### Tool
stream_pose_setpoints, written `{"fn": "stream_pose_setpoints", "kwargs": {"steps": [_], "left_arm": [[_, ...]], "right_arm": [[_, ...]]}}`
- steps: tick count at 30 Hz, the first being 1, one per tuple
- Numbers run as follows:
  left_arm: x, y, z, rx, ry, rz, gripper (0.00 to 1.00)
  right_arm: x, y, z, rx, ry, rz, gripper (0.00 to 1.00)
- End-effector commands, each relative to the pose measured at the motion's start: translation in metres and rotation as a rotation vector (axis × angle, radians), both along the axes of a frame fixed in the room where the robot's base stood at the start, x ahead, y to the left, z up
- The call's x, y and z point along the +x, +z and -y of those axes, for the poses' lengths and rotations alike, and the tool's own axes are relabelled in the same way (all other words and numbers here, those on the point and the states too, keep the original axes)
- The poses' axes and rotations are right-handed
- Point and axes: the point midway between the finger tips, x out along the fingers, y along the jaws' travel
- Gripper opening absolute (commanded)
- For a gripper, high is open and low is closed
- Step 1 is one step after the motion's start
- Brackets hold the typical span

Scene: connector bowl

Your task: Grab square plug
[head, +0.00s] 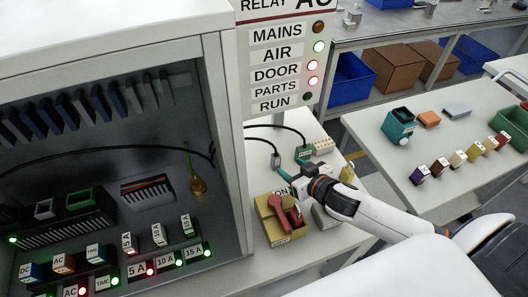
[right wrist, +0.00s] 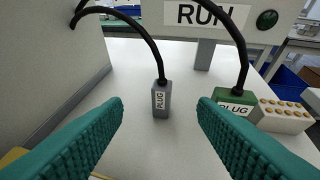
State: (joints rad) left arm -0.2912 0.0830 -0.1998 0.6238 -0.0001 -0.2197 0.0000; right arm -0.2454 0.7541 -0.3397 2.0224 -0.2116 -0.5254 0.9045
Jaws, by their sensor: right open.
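A narrow grey plug (right wrist: 161,100) marked PLUG, with a black cable from its top, stands upright on the white bench. A wider green plug (right wrist: 232,107), also on a black cable, stands to its right. I cannot tell by shape alone which is the square one. My right gripper (head: 287,173) is open and empty, its teal fingers pointing at the grey plug, which shows centred beyond the gap. The right finger partly overlaps the green plug in the wrist view. My left gripper is not in view.
A cream block with yellow studs (right wrist: 283,115) touches or nearly touches the green plug. The cabinet wall (head: 232,150) bounds the left; the sign panel (head: 285,65) stands behind. Bench around the grey plug is clear.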

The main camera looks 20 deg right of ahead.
Motion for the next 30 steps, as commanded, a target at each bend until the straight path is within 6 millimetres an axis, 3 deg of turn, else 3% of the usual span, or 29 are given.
{"fn": "stream_pose_setpoints", "kwargs": {"steps": [5, 13, 20, 30], "left_arm": [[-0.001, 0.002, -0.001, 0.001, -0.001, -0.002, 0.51], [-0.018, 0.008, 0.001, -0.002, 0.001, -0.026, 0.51], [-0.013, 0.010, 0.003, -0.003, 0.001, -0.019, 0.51], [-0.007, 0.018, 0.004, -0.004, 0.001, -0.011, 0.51]], "right_arm": [[0.010, -0.003, -0.001, 0.001, -0.001, 0.001, 0.53], [0.050, -0.023, -0.007, 0.000, -0.002, 0.001, 0.53], [0.065, -0.031, -0.008, 0.000, -0.001, 0.000, 0.53], [0.102, -0.052, -0.012, 0.001, 0.000, 0.000, 0.53]]}}
